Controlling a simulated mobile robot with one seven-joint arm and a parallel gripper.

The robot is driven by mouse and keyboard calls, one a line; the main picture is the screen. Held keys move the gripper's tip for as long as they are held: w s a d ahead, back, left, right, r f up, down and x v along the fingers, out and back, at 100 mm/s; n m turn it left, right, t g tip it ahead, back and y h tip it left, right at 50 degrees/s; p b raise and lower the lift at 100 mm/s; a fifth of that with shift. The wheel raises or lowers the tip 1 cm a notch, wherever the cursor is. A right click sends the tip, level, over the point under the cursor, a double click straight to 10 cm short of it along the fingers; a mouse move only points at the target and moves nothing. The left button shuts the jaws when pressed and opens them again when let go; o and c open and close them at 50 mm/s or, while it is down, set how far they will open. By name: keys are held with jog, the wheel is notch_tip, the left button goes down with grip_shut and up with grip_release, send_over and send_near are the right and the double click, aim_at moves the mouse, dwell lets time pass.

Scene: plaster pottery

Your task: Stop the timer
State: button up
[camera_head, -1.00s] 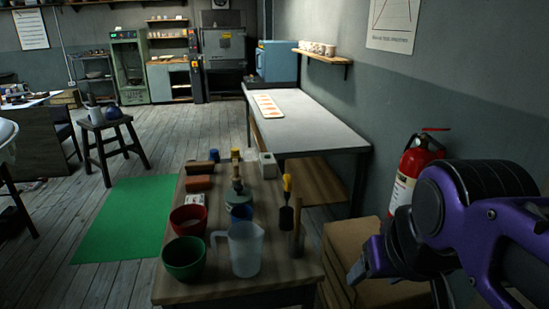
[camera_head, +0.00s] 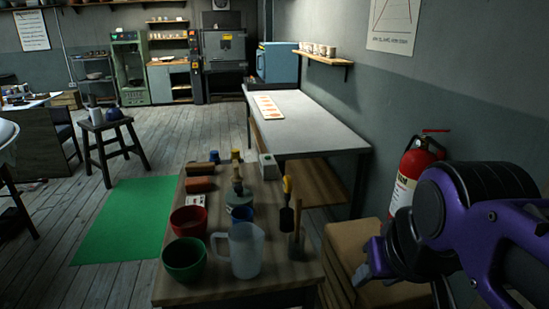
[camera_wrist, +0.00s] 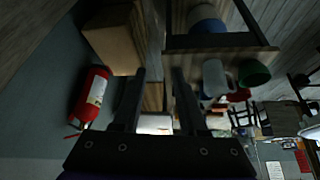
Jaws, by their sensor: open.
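A small pale box with a greenish side (camera_head: 268,166) stands at the far right of the wooden table (camera_head: 225,289); it may be the timer, but its face is too small to read. A flat white item (camera_head: 196,201) on the same table's left side is also unclear. My gripper (camera_head: 362,270) is at the right of the head view, right of the table and apart from both items. In the wrist view my gripper (camera_wrist: 160,78) has its two fingers apart, with nothing between them. I cannot pick out the timer in the wrist view.
A clear jug (camera_head: 246,250), green bowl (camera_head: 184,260), red bowl (camera_head: 188,222) and upright tools crowd the table's near half. Cardboard boxes (camera_head: 350,240) and a fire extinguisher (camera_head: 411,170) stand close to my arm. Floor around the green mat (camera_head: 125,222) is open.

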grip_shut()
dwell(1.4)
